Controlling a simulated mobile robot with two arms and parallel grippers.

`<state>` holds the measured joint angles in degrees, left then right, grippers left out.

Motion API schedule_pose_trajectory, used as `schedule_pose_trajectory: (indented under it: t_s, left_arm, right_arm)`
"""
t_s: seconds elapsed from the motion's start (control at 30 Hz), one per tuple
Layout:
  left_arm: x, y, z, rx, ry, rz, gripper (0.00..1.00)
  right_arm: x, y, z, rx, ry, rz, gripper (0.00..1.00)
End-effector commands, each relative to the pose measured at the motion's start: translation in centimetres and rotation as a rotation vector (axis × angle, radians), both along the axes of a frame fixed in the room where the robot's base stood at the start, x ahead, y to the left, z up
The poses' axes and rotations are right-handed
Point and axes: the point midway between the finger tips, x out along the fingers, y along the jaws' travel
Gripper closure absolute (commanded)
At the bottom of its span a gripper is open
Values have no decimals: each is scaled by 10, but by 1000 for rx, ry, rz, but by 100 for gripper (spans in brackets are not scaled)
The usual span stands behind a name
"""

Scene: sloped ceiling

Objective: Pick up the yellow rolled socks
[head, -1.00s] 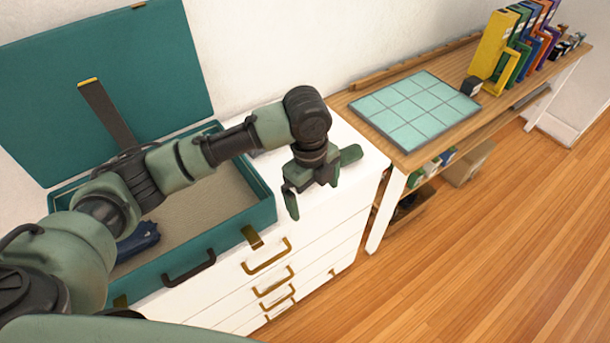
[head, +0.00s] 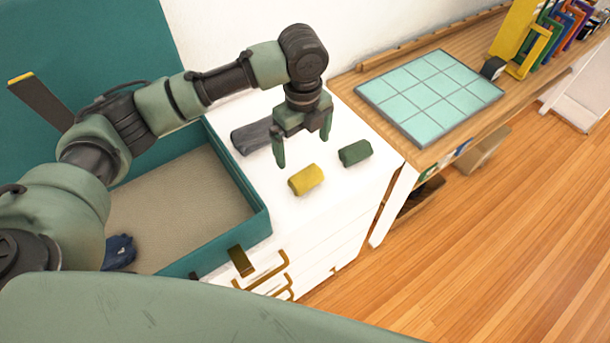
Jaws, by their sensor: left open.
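The yellow rolled socks (head: 307,180) lie on the white top of the dresser (head: 325,225), near its front edge. My left gripper (head: 302,150) is open and empty, pointing down above and just behind the yellow socks. I see no contact between the fingers and the socks. My right gripper is not in view.
Green rolled socks (head: 355,153) lie right of the yellow ones, and a dark grey roll (head: 252,136) lies behind left. An open teal suitcase (head: 243,190) holds a dark blue item (head: 120,251). A wooden desk (head: 345,86) with a tiled board (head: 430,95) stands right.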

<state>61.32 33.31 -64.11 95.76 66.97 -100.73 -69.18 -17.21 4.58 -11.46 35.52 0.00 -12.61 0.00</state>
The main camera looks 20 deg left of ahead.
Motion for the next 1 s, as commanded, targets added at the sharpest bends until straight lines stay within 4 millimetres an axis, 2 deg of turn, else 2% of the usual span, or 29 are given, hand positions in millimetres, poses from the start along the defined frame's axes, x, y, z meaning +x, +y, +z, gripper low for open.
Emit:
schedule_pose_trajectory:
  t_s: [0.03,0.1,0.33,0.47,0.73,0.87,1.0]
  left_arm:
    - [0,0,-14,0,0,0,0]
    - [0,0,-23,0,0,0,0]
    - [0,0,-47,-1,-1,0,0]
    - [0,-1,-53,-1,1,1,0]
    - [0,-2,-80,0,4,0,0]
    - [0,-5,-99,1,4,1,0]
    - [1,-5,-118,0,1,1,0]
  right_arm:
    - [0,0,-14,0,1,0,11]
    - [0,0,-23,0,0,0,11]
    - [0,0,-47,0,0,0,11]
    - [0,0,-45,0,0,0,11]
    - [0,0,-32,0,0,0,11]
    - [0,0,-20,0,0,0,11]
    - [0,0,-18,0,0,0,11]
